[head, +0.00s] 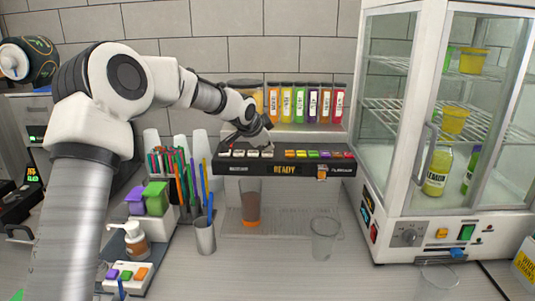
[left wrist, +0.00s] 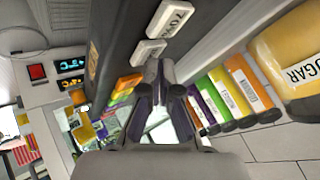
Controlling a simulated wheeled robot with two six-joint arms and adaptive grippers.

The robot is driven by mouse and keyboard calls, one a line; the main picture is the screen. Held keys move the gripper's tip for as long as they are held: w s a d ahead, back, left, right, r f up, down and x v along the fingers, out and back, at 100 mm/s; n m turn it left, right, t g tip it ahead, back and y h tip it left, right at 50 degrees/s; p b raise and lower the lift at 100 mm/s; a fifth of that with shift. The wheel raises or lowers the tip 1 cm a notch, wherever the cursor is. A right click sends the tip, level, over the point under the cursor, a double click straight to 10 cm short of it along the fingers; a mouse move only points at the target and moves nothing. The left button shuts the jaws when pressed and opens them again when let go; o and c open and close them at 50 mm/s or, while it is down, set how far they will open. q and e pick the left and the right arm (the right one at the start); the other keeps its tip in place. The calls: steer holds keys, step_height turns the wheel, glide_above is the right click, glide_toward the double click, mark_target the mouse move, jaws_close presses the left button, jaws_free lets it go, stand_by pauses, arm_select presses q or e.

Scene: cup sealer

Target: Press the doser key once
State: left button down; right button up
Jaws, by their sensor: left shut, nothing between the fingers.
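The doser (head: 230,165) stands against the back wall, with a row of white keys (head: 238,153) on the left of its top panel and coloured keys (head: 310,154) on the right. Its display (head: 284,170) reads READY. My left gripper (head: 266,143) is shut and empty, fingertips at the white keys near the panel's middle. In the left wrist view the closed fingertips (left wrist: 160,70) are close to a white key (left wrist: 148,53) and the orange key (left wrist: 130,82); I cannot tell whether they touch. A clear cup with orange-brown contents (head: 251,210) stands under the doser.
Coloured ingredient tubes (head: 305,103) and a sugar jar (left wrist: 290,60) stand behind the panel. A clear pitcher (head: 324,238) stands in front right. A metal cup (head: 204,236) and straws (head: 180,175) are at left. A glass-door cabinet (head: 400,215) is at right.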

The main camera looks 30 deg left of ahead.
mark_target(267, 153)
arm_select(q)
steer(key=shift+f, duration=0.45)
steer(key=shift+r, duration=0.15)
stand_by(0.3)
steer(key=shift+r+p, duration=0.75)
steer(key=shift+w+r+p, duration=0.1)
steer(key=shift+r+p, duration=0.4)
steer(key=shift+r, duration=0.05)
step_height(267, 153, up, 4)
steer(key=p, duration=0.3)
steer(key=shift+p, duration=0.35)
stand_by(2.9)
